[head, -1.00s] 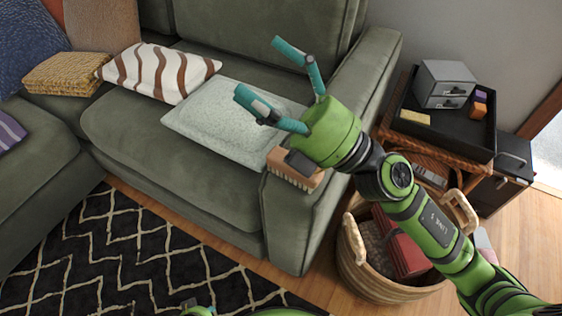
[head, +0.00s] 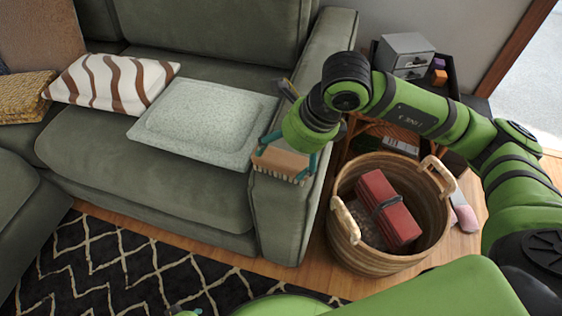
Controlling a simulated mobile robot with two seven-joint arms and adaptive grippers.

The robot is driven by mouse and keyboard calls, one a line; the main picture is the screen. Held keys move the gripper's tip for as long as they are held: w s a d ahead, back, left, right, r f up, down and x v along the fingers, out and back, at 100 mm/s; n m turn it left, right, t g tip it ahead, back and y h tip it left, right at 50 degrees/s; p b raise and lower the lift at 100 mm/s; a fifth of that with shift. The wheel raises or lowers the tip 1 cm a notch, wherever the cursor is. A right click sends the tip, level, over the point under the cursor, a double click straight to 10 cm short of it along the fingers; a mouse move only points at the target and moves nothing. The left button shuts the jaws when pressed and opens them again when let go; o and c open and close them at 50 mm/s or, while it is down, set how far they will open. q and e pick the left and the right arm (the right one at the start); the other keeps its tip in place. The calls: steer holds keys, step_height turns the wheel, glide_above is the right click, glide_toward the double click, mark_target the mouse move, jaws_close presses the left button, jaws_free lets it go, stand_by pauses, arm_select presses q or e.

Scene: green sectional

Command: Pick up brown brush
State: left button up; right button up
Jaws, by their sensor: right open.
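The brown brush (head: 283,164) has a wooden block and pale bristles along its lower front edge. It rests on the front part of the green sofa's right armrest (head: 290,215). My right gripper (head: 287,158) points down over the brush and is open. One teal finger shows at the brush's left back end and the other at its right end, so the fingers straddle it. I cannot tell whether they touch it. The green palm hides part of the brush's back edge.
A wicker basket (head: 350,255) with a red folded item (head: 388,207) stands right of the armrest. A pale cushion (head: 190,122) lies on the seat to the left. A side table with grey drawers (head: 404,54) stands behind. A patterned rug (head: 110,270) covers the floor.

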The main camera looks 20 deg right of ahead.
mark_target(282, 161)
steer(key=shift+x, duration=1.9)
steer(key=shift+s, duration=0.1)
steer(key=shift+f+b, duration=0.25)
steer(key=shift+b, duration=0.35)
steer(key=c, duration=1.3)
